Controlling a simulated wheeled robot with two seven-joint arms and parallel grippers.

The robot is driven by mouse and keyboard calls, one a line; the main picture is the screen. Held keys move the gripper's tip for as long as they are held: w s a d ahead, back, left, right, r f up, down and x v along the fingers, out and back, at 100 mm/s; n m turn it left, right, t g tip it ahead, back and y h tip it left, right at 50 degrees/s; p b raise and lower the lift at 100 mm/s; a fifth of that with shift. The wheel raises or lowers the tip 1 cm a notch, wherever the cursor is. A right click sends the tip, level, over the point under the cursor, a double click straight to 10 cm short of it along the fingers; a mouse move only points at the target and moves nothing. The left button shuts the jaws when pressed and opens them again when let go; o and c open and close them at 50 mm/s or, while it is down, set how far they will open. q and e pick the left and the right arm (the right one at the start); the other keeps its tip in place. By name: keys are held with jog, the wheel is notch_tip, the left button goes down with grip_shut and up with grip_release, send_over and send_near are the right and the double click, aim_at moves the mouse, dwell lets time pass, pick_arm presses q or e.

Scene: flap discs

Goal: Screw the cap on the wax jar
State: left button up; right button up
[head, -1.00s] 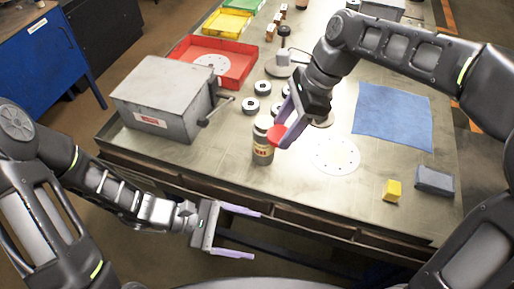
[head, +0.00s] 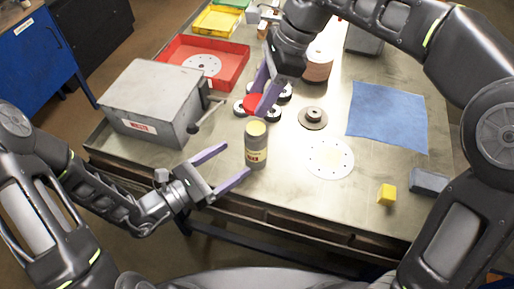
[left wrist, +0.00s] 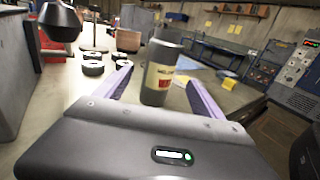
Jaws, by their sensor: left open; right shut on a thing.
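The wax jar (head: 256,147) stands upright and uncapped near the front edge of the table, its pale top showing. It also shows in the left wrist view (left wrist: 160,75), ahead of and between the open fingers. My left gripper (head: 230,163) is open and empty, just left of the jar at the table's front edge. My right gripper (head: 263,97) is shut on the red cap (head: 254,104) and holds it above and behind the jar, apart from it. The cap partly hides black discs behind it.
A grey metal box (head: 150,105) with a handle stands left of the jar. A red tray (head: 233,66) lies behind it. Right are a white perforated disc (head: 330,160), a blue cloth (head: 388,117), a yellow block (head: 387,193) and a grey-blue block (head: 429,181).

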aim_at(266, 138)
pick_arm(q)
jog(key=x, duration=1.2)
jog(key=shift+c, duration=0.6)
grip_shut()
dwell(0.4)
